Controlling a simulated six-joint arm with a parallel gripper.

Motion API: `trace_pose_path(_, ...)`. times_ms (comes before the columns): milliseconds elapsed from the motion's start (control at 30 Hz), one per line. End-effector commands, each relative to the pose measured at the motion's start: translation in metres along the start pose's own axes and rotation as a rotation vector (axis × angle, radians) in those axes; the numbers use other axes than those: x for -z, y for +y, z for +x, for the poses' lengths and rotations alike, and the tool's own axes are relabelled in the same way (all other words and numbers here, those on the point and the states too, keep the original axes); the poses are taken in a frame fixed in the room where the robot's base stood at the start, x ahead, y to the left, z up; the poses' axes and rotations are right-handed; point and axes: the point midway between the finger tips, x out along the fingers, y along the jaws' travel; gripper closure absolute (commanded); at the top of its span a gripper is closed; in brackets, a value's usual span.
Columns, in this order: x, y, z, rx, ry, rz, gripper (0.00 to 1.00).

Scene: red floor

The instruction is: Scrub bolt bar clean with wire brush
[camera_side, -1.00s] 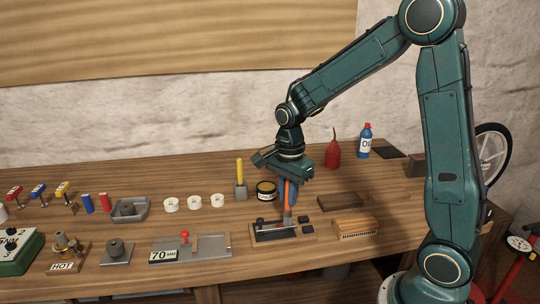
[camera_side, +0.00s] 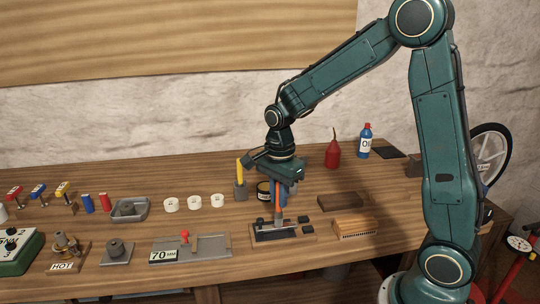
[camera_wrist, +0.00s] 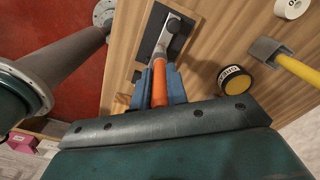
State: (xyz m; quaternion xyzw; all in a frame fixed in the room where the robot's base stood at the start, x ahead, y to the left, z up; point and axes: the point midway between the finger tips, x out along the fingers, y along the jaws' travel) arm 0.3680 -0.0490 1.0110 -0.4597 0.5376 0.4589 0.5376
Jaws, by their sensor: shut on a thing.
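My gripper (camera_side: 283,192), with blue fingers, points down and is shut on the orange handle of the wire brush (camera_wrist: 159,92). The handle lies between both fingers in the wrist view (camera_wrist: 160,80). The brush stands nearly upright, its grey lower end (camera_side: 280,214) at the bolt bar fixture. Its bristles are too small to make out, and I cannot tell whether it touches. The bolt bar (camera_side: 285,232) is a long narrow piece on a dark plate with a wooden base, with a black knob at its left and dark blocks at its right. The brush hides part of it.
A round dark tin (camera_side: 263,190) and a grey holder with a yellow-handled tool (camera_side: 240,180) stand close behind. A wooden block brush (camera_side: 355,228) and dark brown block (camera_side: 340,201) lie to the right. A plate with a 70 label (camera_side: 190,246) is left. The bench front edge is near.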

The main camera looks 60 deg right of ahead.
Motion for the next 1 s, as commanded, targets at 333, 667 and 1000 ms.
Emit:
trace_pose_path(333, -0.006, -0.004, 0.002, -0.002, -0.001, -0.001, 1.00)
trace_pose_path(667, -0.009, -0.005, 0.002, -0.004, -0.002, -0.004, 1.00)
trace_pose_path(1000, -0.020, -0.012, 0.001, -0.004, -0.002, -0.003, 1.00)
